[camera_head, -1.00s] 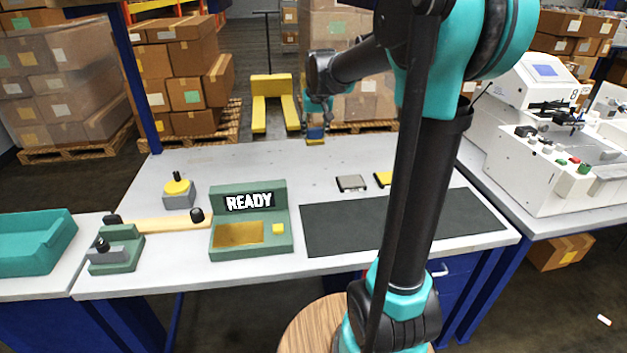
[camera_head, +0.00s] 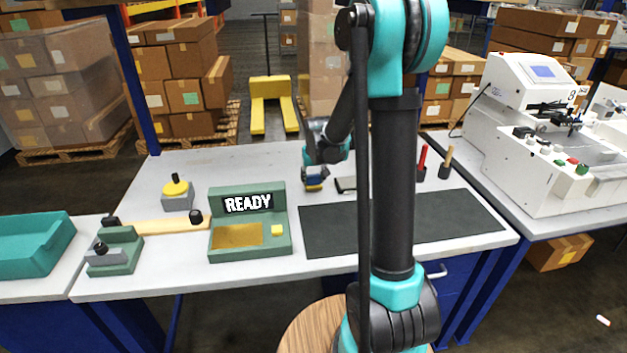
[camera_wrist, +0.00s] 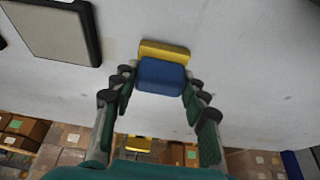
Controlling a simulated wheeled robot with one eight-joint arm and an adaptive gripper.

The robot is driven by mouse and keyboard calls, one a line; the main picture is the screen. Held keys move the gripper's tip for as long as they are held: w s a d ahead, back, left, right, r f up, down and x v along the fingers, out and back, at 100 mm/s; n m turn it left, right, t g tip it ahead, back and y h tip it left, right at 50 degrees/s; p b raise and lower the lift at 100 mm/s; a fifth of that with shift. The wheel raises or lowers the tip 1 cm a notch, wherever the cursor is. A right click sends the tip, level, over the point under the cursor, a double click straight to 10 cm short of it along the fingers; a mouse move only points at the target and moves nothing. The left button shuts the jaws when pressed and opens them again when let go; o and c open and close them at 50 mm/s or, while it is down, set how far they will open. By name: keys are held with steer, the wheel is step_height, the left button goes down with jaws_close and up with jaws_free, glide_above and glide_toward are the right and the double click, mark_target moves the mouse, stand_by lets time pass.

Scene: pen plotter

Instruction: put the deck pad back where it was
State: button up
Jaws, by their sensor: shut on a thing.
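My gripper (camera_wrist: 160,105) is shut on a blue-and-yellow block (camera_wrist: 161,76), with its blue body between the fingers and its yellow part beyond. In the head view the block (camera_head: 314,182) is low over the table, left of a grey pad (camera_head: 346,184); I cannot tell whether it touches the table. The grey pad, in a black frame (camera_wrist: 94,30), also shows at the upper left of the wrist view. I cannot tell which of these is the deck pad. My arm hides the table right of the grey pad.
A green console (camera_head: 249,196) reading READY stands left of a dark mat (camera_head: 330,230). A red tool (camera_head: 422,160) and a wooden-handled tool (camera_head: 446,162) stand upright at the back right.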

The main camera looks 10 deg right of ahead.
steer(key=shift+f, duration=0.45)
steer(key=o, duration=1.1)
steer(key=shift+f, duration=0.1)
steer(key=v, duration=1.2)
steer(key=s+d+f, duration=0.1)
steer(key=s+f, duration=0.2)
steer(key=s, duration=0.5)
steer(key=s+d+f, duration=0.1)
steer(key=s+f, duration=0.3)
steer(key=s, duration=0.5)
steer(key=s+d+f, duration=0.2)
steer(key=s+f, duration=0.2)
steer(key=s, duration=0.5)
